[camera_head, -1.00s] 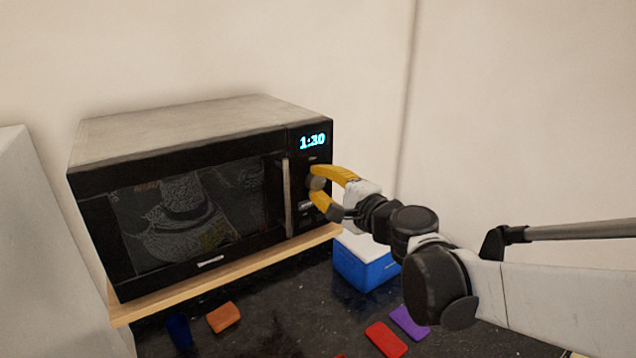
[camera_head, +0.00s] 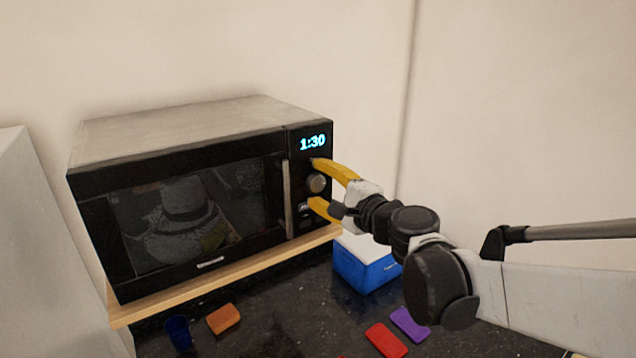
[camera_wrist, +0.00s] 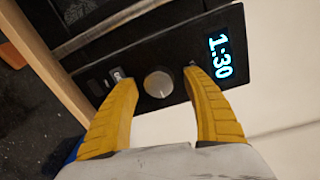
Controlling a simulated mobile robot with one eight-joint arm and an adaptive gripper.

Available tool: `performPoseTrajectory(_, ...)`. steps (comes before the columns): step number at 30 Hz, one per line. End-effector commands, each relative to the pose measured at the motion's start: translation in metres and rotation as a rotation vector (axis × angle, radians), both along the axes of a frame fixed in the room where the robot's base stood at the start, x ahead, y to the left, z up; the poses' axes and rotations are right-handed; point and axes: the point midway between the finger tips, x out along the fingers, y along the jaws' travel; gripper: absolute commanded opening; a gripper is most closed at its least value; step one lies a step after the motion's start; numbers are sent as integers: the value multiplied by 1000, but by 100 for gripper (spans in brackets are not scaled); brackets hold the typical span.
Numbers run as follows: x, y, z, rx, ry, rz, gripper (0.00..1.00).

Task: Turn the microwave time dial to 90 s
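The black microwave (camera_head: 190,237) stands on a wooden shelf with its door shut. Its display (camera_head: 313,142) reads 1:30, and the display also shows in the wrist view (camera_wrist: 220,56). The round grey time dial (camera_head: 317,183) sits on the control panel below the display; in the wrist view the dial (camera_wrist: 158,84) lies between my fingers. My gripper (camera_head: 314,184) has yellow fingers and is open, one finger above the dial and one below. In the wrist view, my gripper (camera_wrist: 157,77) shows a clear gap on both sides of the dial.
A blue-and-white box (camera_head: 365,265) stands on the dark counter below the panel. An orange sponge (camera_head: 223,318), a blue cup (camera_head: 179,332), a red block (camera_head: 386,340) and a purple block (camera_head: 410,323) lie lower. The wooden shelf (camera_head: 150,304) edge runs under the microwave.

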Motion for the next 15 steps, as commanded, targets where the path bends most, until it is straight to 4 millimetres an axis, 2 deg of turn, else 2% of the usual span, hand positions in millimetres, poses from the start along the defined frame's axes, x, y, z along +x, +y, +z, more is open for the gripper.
performPoseTrajectory(7, -8, -7, 1, 0, 0, -2, 58)
performPoseTrajectory(15, -56, -39, 4, -1, 0, -3, 58)
